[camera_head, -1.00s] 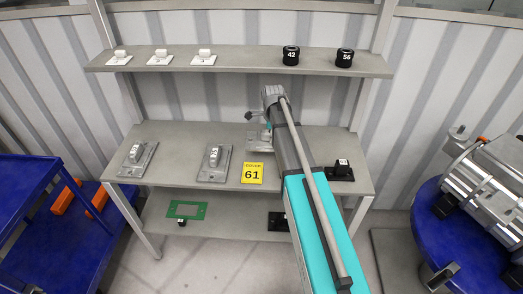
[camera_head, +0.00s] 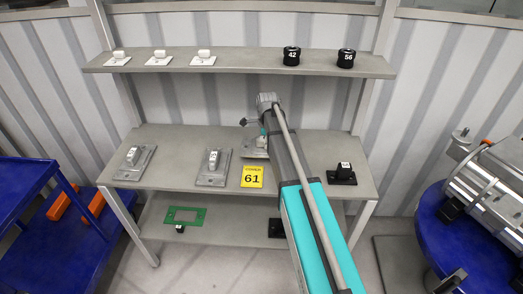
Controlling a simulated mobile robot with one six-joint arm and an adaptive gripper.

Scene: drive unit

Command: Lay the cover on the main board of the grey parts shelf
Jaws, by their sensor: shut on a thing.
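The grey parts shelf has a wide main board (camera_head: 310,178) at middle height. My gripper (camera_head: 263,139) is over the back middle of this board, largely hidden by my own wrist and arm. It is shut on a grey plate-like cover (camera_head: 250,151), whose left part shows beside my arm. The cover is close to the board; I cannot tell whether it touches. Two similar grey plates with raised grips, one at the left (camera_head: 134,165) and one in the middle (camera_head: 213,171), lie on the board. A yellow label reading COVER 61 (camera_head: 252,177) is at the front edge.
A black part (camera_head: 342,176) stands at the board's right end. The upper board (camera_head: 230,64) carries white parts and black knobs. A green frame (camera_head: 185,209) lies on the bottom board.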

